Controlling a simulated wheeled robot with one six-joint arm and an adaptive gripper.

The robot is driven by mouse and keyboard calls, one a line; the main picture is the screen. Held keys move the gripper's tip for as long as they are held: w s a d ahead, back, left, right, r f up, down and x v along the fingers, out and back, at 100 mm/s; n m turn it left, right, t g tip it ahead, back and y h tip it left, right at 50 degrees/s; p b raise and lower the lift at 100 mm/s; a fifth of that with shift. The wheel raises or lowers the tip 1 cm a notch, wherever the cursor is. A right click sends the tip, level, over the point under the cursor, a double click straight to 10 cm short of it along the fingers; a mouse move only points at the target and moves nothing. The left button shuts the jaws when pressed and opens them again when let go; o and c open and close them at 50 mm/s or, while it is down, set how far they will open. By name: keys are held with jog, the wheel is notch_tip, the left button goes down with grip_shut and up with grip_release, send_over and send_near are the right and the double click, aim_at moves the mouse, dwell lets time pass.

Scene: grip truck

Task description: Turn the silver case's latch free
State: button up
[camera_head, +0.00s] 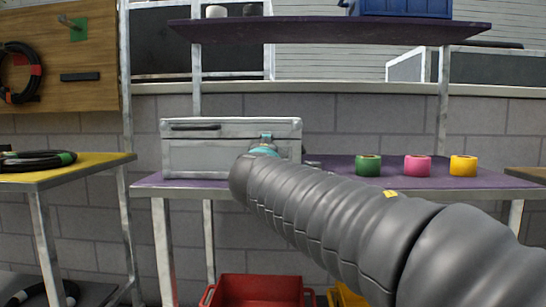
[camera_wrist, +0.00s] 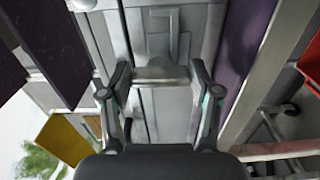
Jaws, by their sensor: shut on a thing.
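The silver case (camera_head: 200,155) stands closed on the purple shelf, left of centre in the head view. Its grey front also fills the middle of the wrist view (camera_wrist: 112,30). The latch (camera_wrist: 161,73) shows there as a pale metal crossbar below a raised bracket. My gripper (camera_wrist: 160,78) has one finger on each side of the latch and is shut on it. In the head view my gripper (camera_head: 265,149) is at the right part of the case front, and my arm hides the case's lower right corner.
Green (camera_head: 368,165), pink (camera_head: 417,166) and yellow (camera_head: 463,166) rolls stand right of the case on the purple shelf (camera_head: 335,162). A red crate (camera_head: 260,290) is below. A yellow-topped table (camera_head: 100,163) with coiled cable is at left. An upper shelf (camera_head: 300,30) overhangs.

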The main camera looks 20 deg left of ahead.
jog(key=o, duration=1.1)
jog(key=shift+o, duration=0.2)
jog(key=v, duration=1.2)
jog(key=shift+f, duration=0.1)
